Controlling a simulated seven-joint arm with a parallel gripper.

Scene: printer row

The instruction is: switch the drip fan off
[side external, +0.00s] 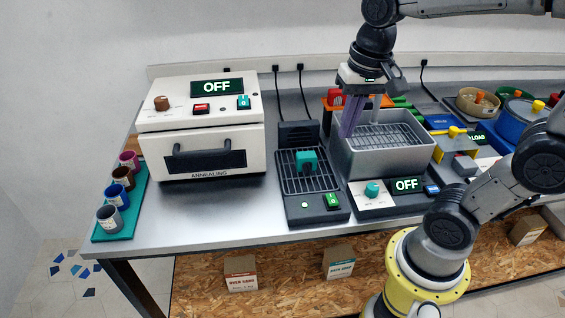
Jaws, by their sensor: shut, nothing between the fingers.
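The drip fan appears to be the dark unit (289,214) in the middle of the bench, with a wire rack and a raised black back. A teal part (306,160) sits on its rack. On its front are a small pale lit lamp (304,204) and a green rocker switch (332,200); I cannot read the switch's marking. My gripper (347,134) points down, shut and empty, with long purple-grey fingers over the left side of the grey basin. It is behind and above the green switch, apart from it.
The white annealing oven (150,120) stands left, its display reading OFF. The grey basin (400,162), with a teal knob (372,189) and an OFF display (407,185), stands right of the fan. Several cups stand on a teal mat (133,208). Bare bench lies between oven and fan.

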